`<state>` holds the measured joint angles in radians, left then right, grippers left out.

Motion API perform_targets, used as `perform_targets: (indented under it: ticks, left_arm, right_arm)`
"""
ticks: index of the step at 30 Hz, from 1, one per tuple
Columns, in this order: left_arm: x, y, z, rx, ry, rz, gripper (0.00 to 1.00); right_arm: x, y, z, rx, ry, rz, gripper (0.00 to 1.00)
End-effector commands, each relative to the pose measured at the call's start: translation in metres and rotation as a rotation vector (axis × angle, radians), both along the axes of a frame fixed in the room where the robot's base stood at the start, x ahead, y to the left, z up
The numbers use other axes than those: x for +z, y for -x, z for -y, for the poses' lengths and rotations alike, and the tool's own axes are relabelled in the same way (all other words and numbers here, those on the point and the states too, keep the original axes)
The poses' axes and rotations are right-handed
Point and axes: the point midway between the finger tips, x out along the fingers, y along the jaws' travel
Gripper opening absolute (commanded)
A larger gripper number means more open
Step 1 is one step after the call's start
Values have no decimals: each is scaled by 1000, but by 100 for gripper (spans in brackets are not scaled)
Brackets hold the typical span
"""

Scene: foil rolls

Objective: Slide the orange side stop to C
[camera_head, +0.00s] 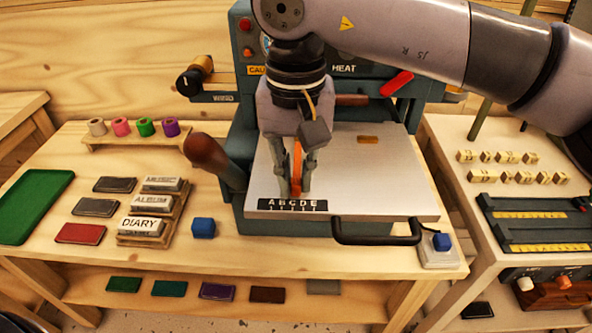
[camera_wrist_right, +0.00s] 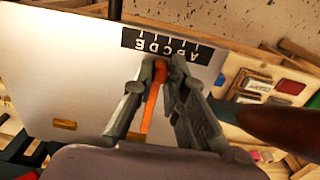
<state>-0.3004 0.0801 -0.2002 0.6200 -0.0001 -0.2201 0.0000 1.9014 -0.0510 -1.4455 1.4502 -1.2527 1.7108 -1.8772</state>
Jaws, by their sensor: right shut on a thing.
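The orange side stop (camera_head: 297,165) is a narrow upright piece on the pale metal plate of the machine. My right gripper (camera_head: 295,188) points down and is shut on it, one finger on each side. In the right wrist view the orange stop (camera_wrist_right: 151,108) shows between the fingers (camera_wrist_right: 162,66). The black scale strip (camera_head: 293,205) with letters A to E lies at the plate's front edge. The stop's front end is near the middle letters, around C and D. The fingers partly hide it, so its exact mark cannot be told. My left gripper is not in view.
A brown-handled lever (camera_head: 207,155) stands left of the plate. A black bar handle (camera_head: 375,232) is at the plate's front. A small brass piece (camera_head: 368,139) lies on the plate. A blue cube (camera_head: 203,227) and the DIARY block (camera_head: 140,226) are on the table at left.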

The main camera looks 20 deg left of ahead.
Motion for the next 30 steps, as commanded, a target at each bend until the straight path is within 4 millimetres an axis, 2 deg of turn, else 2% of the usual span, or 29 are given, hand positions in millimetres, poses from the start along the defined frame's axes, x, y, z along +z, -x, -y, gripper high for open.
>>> perform_targets:
  ticks: [11, 12, 20, 30]
  left_arm:
    - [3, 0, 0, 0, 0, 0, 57]
    - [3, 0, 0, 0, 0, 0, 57]
    - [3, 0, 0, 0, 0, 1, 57]
    - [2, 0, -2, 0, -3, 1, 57]
  right_arm:
    - [1, 1, -4, 0, -2, -1, 0]
    - [1, 1, -4, 0, -2, 0, 16]
    - [0, 1, -4, 0, 0, 0, 33]
    - [3, 1, -4, -1, 0, 1, 33]
